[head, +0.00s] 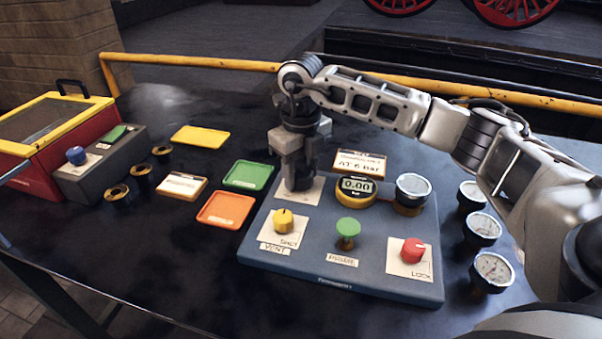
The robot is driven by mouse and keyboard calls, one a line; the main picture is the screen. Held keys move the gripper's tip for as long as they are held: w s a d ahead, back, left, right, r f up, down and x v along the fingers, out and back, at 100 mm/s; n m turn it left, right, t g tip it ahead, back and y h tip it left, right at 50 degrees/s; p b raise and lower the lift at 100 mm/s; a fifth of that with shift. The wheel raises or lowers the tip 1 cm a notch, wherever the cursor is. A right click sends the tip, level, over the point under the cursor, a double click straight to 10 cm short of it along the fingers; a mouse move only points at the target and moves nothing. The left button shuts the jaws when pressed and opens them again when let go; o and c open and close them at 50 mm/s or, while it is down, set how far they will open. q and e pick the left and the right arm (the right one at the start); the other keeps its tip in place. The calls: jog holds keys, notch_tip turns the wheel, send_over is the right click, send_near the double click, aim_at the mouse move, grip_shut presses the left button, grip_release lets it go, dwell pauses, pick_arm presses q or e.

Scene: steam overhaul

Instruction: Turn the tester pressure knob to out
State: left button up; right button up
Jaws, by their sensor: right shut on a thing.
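The tester (330,280) is a blue-grey panel on the dark table. It carries a yellow knob (284,221) marked VENT and SHUT, a green knob (347,230), a red knob (412,251) marked LOCK, a display (357,187) reading 0.00 and a gauge (413,189). My right gripper (300,186) points down at the tester's back left corner, over a pale label plate (309,198). It is shut on a knob there, which the fingers hide, so its setting cannot be read. My left gripper is not in view.
Several loose gauges (483,229) stand right of the tester. Orange (226,209), green (249,175) and yellow (200,136) trays lie to its left. A grey box with a blue knob (76,156) and a red case (40,150) stand far left. A yellow rail (195,61) runs behind.

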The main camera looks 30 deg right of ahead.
aim_at(301, 171)
jog(key=n+b, duration=0.1)
jog(key=n, duration=0.3)
jog(key=shift+n, duration=0.3)
jog(key=shift+r+n+b, duration=0.1)
jog(key=shift+n+b, duration=0.25)
jog(key=shift+n, duration=1.35)
jog(key=o, duration=1)
notch_tip(301, 171, up, 16)
jog(key=p, duration=0.1)
